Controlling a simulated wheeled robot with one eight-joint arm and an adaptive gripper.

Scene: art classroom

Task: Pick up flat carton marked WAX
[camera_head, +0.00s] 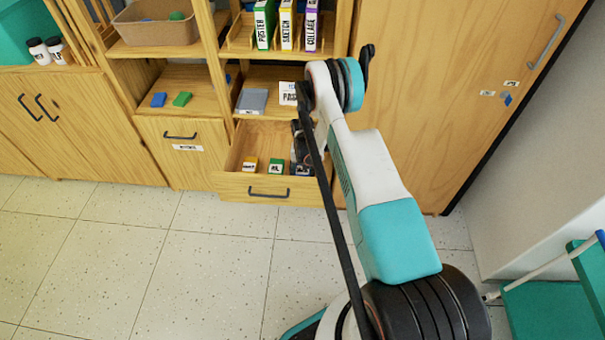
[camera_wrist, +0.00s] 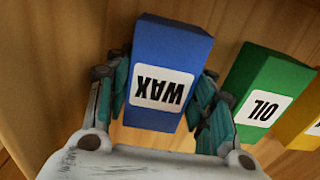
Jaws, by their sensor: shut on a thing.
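The blue flat carton marked WAX (camera_wrist: 170,52) shows in the wrist view, its white label upside down in the picture. My gripper (camera_wrist: 160,100) has a finger on each side of it and is shut on it. In the head view my gripper (camera_head: 301,150) is over the right part of the open drawer (camera_head: 235,183), and the arm hides most of it. The WAX carton cannot be made out there. A green carton marked OIL (camera_wrist: 265,85) stands close to the right of the WAX carton in the wrist view.
A yellow carton (camera_wrist: 306,122) stands beyond the green one; the yellow carton (camera_head: 250,164) and green carton (camera_head: 276,166) also show in the drawer. Above is a shelf with a grey box (camera_head: 252,101). A tall cabinet door (camera_head: 440,100) stands to the right. The floor (camera_head: 180,270) in front is clear.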

